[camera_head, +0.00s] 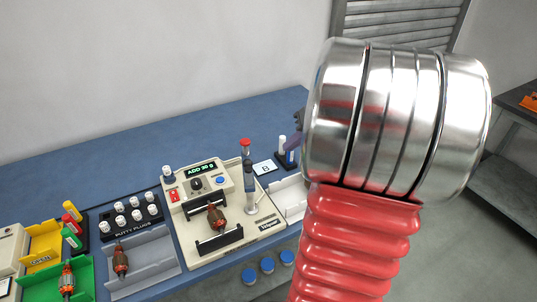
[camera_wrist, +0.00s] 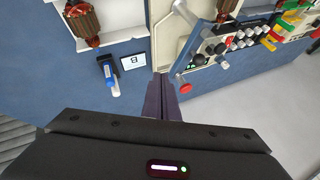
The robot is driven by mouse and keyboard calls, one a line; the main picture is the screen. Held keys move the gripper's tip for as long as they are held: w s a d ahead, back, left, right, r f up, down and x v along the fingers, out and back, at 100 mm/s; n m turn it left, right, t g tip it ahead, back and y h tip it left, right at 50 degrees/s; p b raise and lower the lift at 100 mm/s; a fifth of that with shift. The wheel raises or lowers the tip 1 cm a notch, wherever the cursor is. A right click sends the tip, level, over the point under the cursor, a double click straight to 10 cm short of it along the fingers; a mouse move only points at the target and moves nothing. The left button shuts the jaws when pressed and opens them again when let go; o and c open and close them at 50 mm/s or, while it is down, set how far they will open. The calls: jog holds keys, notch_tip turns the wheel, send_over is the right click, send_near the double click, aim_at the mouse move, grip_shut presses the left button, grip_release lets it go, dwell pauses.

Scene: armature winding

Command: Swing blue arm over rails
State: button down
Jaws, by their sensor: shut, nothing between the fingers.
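The cream winding machine (camera_head: 232,188) stands on the blue bench. An upright post at its right side carries a blue-grey arm (camera_head: 249,178), with a red knob (camera_head: 245,142) on top. Black rails (camera_head: 220,241) are at the machine's front, and a copper-wound armature (camera_head: 215,217) sits by them. The arm appears to be at the post, right of the rails. My gripper (camera_wrist: 160,82) is shut and empty in the wrist view, its fingertips beside the red knob (camera_wrist: 185,88), apart from it in the picture. My own arm hides most of the gripper in the head view.
A card marked B (camera_head: 265,168) and a dark stand (camera_head: 286,160) are right of the machine. A white tray (camera_wrist: 110,36) holds another armature (camera_wrist: 83,22). Putty plugs (camera_head: 130,212), a grey tray (camera_head: 145,270) and a green bin (camera_head: 84,277) lie left. The back of the bench is clear.

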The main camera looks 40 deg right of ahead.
aim_at(247, 163)
jog(key=w+a+f, duration=0.5)
jog(key=w+f, duration=0.3)
dwell(0.4)
jog(key=shift+w+r, duration=0.1)
jog(key=shift+w, duration=0.1)
dwell(0.3)
